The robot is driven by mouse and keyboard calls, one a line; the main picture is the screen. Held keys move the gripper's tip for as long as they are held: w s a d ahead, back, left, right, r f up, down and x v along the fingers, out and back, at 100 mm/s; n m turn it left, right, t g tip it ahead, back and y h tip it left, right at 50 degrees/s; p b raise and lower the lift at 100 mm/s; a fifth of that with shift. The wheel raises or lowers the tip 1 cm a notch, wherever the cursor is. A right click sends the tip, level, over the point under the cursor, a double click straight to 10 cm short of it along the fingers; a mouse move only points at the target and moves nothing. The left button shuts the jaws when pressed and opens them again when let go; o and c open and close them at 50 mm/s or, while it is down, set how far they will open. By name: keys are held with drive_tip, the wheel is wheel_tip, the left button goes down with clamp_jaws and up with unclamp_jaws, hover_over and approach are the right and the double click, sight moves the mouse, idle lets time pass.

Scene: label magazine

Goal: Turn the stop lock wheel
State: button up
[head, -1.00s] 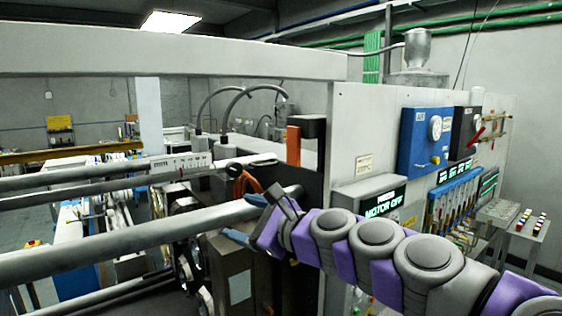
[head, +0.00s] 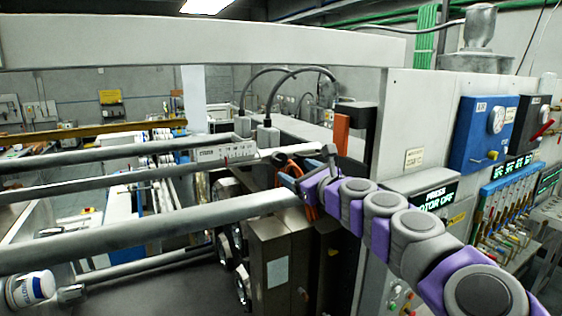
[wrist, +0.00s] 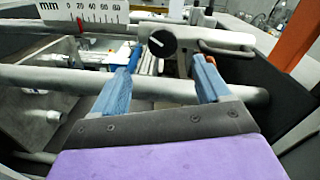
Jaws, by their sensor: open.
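A round black knob with a white pointer mark (wrist: 161,43), which looks like the stop lock wheel, sits on a grey bar beside the millimetre scale (wrist: 97,14) in the wrist view. My gripper (wrist: 166,62) is open, its blue fingers pointing toward the knob, one to each side of it in the picture. The knob shows beyond the fingertips, and nothing is between the fingers; I cannot tell the exact gap. In the head view my gripper (head: 285,172) is near the right end of the scale (head: 226,152); the knob cannot be made out there.
A thick grey roller (head: 150,228) runs across in front, and it passes beneath my fingers in the wrist view (wrist: 60,80). An orange upright (head: 341,133) stands right of the gripper. A control panel (head: 437,197) is to the right. A white canister (head: 30,289) is at lower left.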

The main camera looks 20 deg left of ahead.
sight(282, 162)
drive_tip(key=shift+w+a+r+p, duration=0.1)
drive_tip(key=shift+w+a+p, duration=0.15)
drive_tip(key=shift+w+a, duration=0.5)
drive_tip(key=shift+w+a+p, duration=0.2)
drive_tip(key=shift+w+a, duration=0.35)
drive_tip(key=shift+w, duration=0.4)
drive_tip(key=shift+s+a+p+x, duration=0.1)
drive_tip(key=shift+p+x, duration=0.05)
drive_tip(key=shift+x, duration=0.65)
drive_tip(key=shift+s+a+p+x, duration=0.1)
drive_tip(key=shift+x, duration=0.7)
drive_tip(key=shift+s+a+p+x, duration=0.1)
drive_tip(key=shift+s+p+x, duration=0.05)
drive_tip(key=shift+x, duration=0.65)
drive_tip(key=shift+d, duration=0.55)
drive_tip(key=shift+a, duration=0.15)
drive_tip(key=shift+a, duration=0.45)
drive_tip(key=c, duration=0.5)
drive_tip(key=shift+w+d+f, duration=0.15)
drive_tip(key=shift+f, duration=0.05)
drive_tip(key=c, duration=0.5)
